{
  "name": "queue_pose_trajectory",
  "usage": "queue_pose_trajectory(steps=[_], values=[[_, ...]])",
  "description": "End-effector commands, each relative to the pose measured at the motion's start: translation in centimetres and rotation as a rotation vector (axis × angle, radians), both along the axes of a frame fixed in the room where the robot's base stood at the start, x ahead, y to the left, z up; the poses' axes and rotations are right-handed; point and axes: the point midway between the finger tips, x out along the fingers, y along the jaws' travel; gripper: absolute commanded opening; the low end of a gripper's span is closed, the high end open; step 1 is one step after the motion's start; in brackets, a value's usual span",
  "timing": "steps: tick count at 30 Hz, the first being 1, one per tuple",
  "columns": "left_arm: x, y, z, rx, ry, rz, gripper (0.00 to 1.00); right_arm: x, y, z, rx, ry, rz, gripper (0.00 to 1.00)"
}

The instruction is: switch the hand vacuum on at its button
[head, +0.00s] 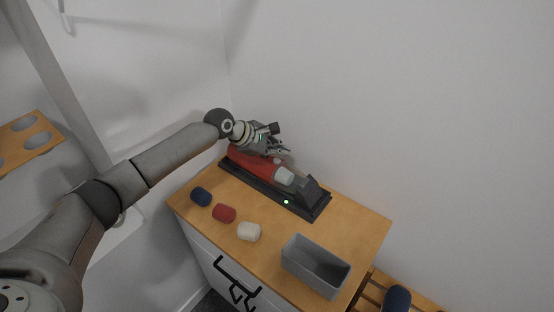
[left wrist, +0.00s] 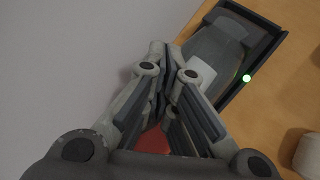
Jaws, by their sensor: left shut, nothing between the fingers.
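The hand vacuum (head: 245,157) has a red body, a light grey collar and a dark nozzle. It lies in a dark tray (head: 262,187) at the back of the wooden cabinet top, and a green light shows on the tray's front edge. My left gripper (head: 286,150) is shut and empty, over the red body. In the left wrist view the shut fingers (left wrist: 172,50) cover much of the vacuum; a bit of red (left wrist: 153,141) and the grey nozzle end (left wrist: 215,60) show. The button is hidden or too small to tell. My right gripper is not in view.
A blue roll (head: 201,196), a red roll (head: 224,213) and a white roll (head: 249,231) stand along the cabinet's front. An empty grey bin (head: 315,266) is at the right front. White walls are close behind the tray.

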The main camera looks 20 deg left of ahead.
Motion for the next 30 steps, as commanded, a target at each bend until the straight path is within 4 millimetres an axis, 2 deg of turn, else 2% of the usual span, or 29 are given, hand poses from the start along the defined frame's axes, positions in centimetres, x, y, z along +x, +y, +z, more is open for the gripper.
queue_pose_trajectory(steps=[9,30], values=[[0.0,0.0,-0.8,-0.002,0.001,0.001,0.00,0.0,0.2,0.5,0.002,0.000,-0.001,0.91],[0.0,0.0,-1.3,0.000,0.001,-0.001,0.00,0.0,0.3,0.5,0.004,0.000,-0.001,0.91]])
